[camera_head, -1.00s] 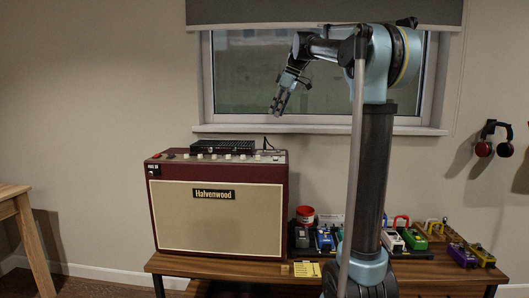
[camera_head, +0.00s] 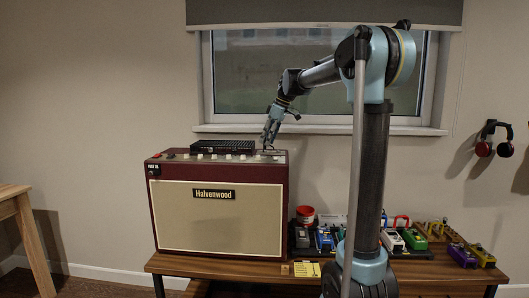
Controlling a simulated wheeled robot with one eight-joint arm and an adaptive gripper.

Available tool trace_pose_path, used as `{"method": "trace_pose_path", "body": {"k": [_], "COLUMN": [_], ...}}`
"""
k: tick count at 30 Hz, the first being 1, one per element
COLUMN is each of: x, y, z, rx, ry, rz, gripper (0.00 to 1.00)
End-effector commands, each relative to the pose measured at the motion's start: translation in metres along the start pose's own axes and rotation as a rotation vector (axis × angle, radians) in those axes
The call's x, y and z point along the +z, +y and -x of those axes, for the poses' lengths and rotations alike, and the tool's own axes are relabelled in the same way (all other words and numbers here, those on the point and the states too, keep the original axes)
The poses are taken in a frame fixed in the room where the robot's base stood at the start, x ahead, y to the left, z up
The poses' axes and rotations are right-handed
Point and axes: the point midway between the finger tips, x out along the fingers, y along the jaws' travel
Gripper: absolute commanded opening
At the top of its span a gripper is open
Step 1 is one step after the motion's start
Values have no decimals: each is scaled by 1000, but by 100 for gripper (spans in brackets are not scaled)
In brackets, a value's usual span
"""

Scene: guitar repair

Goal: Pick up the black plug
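My gripper (camera_head: 268,146) points down at the back right of the top of the dark red amplifier (camera_head: 284,205). Its fingertips are right at the amplifier's top panel, to the right of the row of knobs. The small dark plug with a thin cable that stood there earlier is now hidden behind or between the fingers. The fingers are too small in view to tell whether they are open, shut or touching the plug.
A flat black box (camera_head: 223,145) lies on the amplifier just left of my gripper. The amplifier stands on a wooden table (camera_head: 230,267). A window (camera_head: 245,80) is behind.

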Motion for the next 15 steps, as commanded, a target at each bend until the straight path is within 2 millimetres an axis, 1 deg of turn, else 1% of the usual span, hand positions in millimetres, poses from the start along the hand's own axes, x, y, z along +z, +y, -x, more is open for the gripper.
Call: {"method": "trace_pose_path", "body": {"k": [1, 3, 6, 14, 15], "x": [0, 0, 0, 0, 0], "y": [0, 0, 0, 0, 0], "z": [-7, -15, -21, -22, -22], "rx": [0, 0, 0, 0, 0], "ry": [0, 0, 0, 0, 0], "rz": [1, 1, 1, 1, 1], "gripper": [35, 35, 35, 35, 26]}}
